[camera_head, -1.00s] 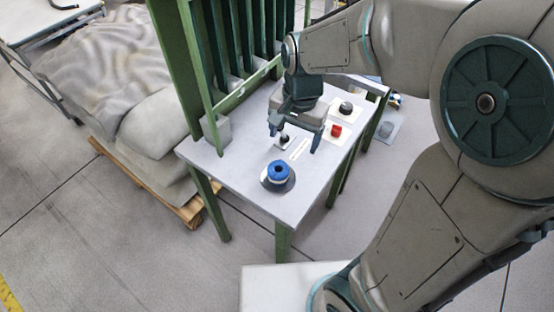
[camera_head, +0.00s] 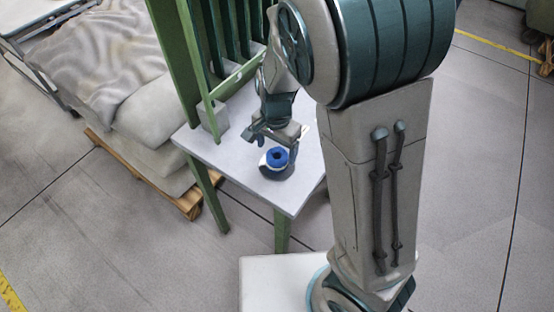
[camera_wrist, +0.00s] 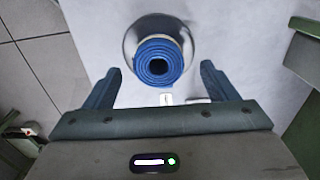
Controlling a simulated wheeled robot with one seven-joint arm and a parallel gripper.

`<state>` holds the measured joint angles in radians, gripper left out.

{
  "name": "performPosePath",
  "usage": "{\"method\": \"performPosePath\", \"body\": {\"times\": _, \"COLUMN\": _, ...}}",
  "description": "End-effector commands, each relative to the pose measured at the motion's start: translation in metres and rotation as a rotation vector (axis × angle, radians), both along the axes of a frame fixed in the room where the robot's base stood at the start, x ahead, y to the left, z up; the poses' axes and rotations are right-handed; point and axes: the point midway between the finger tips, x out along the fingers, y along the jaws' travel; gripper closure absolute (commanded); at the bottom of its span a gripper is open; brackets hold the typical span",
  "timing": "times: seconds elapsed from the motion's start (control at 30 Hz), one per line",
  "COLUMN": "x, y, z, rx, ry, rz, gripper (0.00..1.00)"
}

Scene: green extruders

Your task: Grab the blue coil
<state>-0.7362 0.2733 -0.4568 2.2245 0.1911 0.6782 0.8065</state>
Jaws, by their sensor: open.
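The blue coil (camera_head: 277,157) stands on a dark round base (camera_head: 273,172) near the front of the grey table (camera_head: 240,158). In the wrist view the blue coil (camera_wrist: 158,62) shows from above as a ring with a dark centre hole, on a round grey plate (camera_wrist: 132,45). My gripper (camera_head: 262,145) is just behind and above the coil in the head view. In the wrist view my gripper (camera_wrist: 160,80) is open and empty, with one finger on each side of the coil's lower edge. The fingers look apart from the coil.
A green frame (camera_head: 180,60) with upright slats stands at the table's back left, with a grey block (camera_head: 213,118) by its foot. Covered sacks on a wooden pallet (camera_head: 150,180) lie left of the table. My arm hides the table's right part.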

Motion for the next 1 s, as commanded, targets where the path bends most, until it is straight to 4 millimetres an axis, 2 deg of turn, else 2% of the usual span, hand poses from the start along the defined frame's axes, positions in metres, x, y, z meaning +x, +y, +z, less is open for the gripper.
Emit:
{"method": "performPosePath", "body": {"times": 0.1, "x": -0.001, "y": -0.002, "z": -0.021, "rx": -0.004, "ry": 0.005, "rz": -0.002, "gripper": 0.21}}
{"method": "performPosePath", "body": {"times": 0.23, "x": -0.001, "y": -0.003, "z": -0.039, "rx": -0.003, "ry": 0.004, "rz": -0.002, "gripper": 0.21}}
{"method": "performPosePath", "body": {"times": 0.33, "x": -0.001, "y": -0.003, "z": -0.045, "rx": -0.002, "ry": 0.002, "rz": -0.002, "gripper": 0.21}}
{"method": "performPosePath", "body": {"times": 0.57, "x": -0.001, "y": -0.003, "z": -0.045, "rx": -0.002, "ry": 0.001, "rz": -0.001, "gripper": 0.21}}
{"method": "performPosePath", "body": {"times": 0.73, "x": -0.001, "y": -0.003, "z": -0.045, "rx": -0.002, "ry": 0.001, "rz": -0.001, "gripper": 0.68}}
{"method": "performPosePath", "body": {"times": 0.77, "x": -0.001, "y": -0.003, "z": -0.045, "rx": -0.002, "ry": 0.001, "rz": -0.001, "gripper": 0.72}}
{"method": "performPosePath", "body": {"times": 1.0, "x": -0.001, "y": -0.002, "z": -0.045, "rx": -0.001, "ry": 0.001, "rz": -0.001, "gripper": 0.72}}
